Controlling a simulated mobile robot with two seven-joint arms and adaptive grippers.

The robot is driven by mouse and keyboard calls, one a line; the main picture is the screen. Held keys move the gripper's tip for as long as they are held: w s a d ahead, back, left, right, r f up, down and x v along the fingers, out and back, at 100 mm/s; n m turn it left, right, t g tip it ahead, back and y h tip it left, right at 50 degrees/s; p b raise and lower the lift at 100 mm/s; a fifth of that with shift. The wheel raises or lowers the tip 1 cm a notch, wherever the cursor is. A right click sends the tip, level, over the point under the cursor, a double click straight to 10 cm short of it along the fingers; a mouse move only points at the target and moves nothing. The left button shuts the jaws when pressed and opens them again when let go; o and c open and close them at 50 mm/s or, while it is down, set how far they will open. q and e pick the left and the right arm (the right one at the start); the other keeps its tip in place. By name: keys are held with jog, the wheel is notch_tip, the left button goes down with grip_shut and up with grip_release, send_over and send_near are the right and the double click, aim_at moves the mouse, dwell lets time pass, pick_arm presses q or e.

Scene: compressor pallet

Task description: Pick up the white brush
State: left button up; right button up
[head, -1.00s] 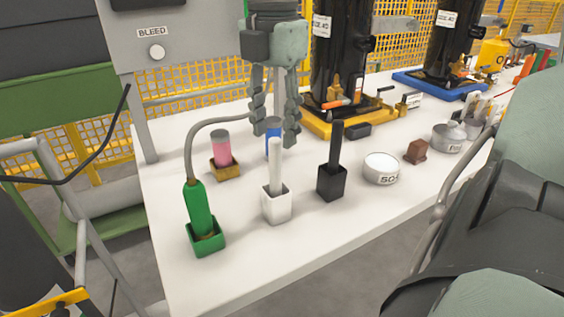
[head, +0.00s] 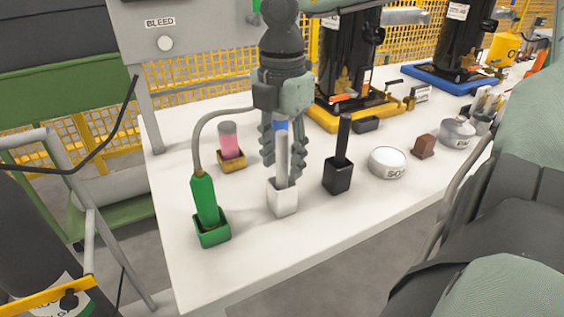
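The white brush (head: 282,152) stands upright, its handle rising from a square white holder (head: 283,203) near the front of the white bench. My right gripper (head: 282,172) points down from above in the head view. Its two fingers are apart, one on each side of the handle as seen here, with the tips low near the holder's rim. Gaps show between the fingers and the handle, so the gripper looks open. Whether the handle lies exactly between the fingers in depth is hard to tell. My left gripper is not in view.
A black brush (head: 343,140) in a black holder and a white round tin (head: 388,160) stand to the right. A blue object (head: 281,125) is behind the gripper.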

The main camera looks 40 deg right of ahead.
grip_shut()
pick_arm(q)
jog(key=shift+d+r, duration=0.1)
pick_arm(e)
jog(key=shift+r, duration=0.15)
jog(key=shift+r, duration=0.3)
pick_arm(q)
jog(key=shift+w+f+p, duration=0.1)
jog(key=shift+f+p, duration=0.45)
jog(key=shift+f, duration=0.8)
pick_arm(e)
notch_tip(320, 180, up, 27)
